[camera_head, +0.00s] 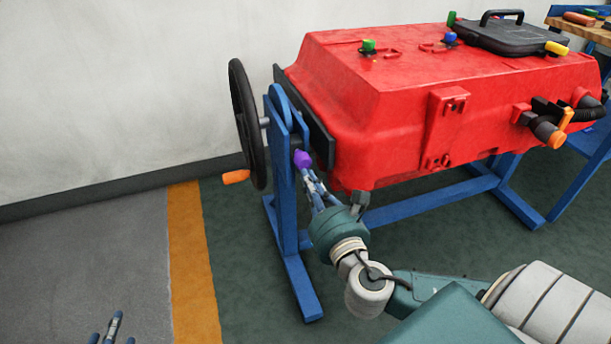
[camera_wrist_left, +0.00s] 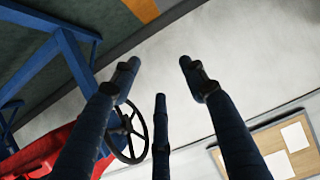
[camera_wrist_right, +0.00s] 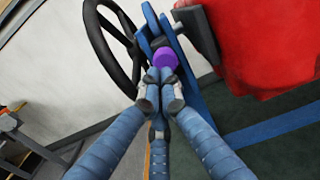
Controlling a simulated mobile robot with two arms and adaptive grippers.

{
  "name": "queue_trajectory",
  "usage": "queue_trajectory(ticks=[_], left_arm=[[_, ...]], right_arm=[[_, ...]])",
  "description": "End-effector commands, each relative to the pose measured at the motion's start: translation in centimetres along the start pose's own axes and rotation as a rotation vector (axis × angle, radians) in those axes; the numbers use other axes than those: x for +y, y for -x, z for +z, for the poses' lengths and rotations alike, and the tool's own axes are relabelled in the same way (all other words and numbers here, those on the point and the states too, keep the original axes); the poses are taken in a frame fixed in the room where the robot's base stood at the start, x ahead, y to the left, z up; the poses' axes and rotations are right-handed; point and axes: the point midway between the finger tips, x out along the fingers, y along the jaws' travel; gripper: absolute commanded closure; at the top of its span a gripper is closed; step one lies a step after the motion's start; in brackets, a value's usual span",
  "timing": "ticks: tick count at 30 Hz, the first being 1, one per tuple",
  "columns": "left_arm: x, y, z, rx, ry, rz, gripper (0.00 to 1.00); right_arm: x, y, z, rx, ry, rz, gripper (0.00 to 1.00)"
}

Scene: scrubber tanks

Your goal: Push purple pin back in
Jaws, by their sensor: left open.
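The purple pin (camera_head: 302,158) sits on the blue stand (camera_head: 289,215) at the left end of the red tank (camera_head: 440,110). It also shows in the right wrist view (camera_wrist_right: 165,58). My right gripper (camera_head: 307,176) is at the pin, its fingers drawn together with the tips at the pin's near face. In the right wrist view the fingertips (camera_wrist_right: 164,85) meet just below the pin, and most of its head shows beyond them. Whether the tips press on it I cannot tell. My left gripper (camera_head: 112,330) is open and empty at the lower left, away from the tank.
A black handwheel (camera_head: 246,125) with an orange handle (camera_head: 236,177) stands left of the pin, close to my right gripper. The wall is behind it. Green, blue and yellow fittings sit on the tank's top. The floor at the left is clear.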

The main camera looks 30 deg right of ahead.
Motion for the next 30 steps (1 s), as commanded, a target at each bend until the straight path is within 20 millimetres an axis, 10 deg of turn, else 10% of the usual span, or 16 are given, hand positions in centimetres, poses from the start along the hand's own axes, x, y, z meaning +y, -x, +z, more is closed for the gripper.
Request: queue_trajectory(ticks=[20, 30], left_arm=[[0.3, -0.2, -2.9, 0.119, 0.0, 0.007, 0.56], [-0.6, 1.2, 4.0, -0.175, 0.002, -0.011, 0.56]], right_arm=[[0.0, -2.5, 0.0, 0.001, 0.0, 0.0, 1.0], [0.0, -3.9, 0.3, -0.002, 0.0, -0.001, 1.0]])
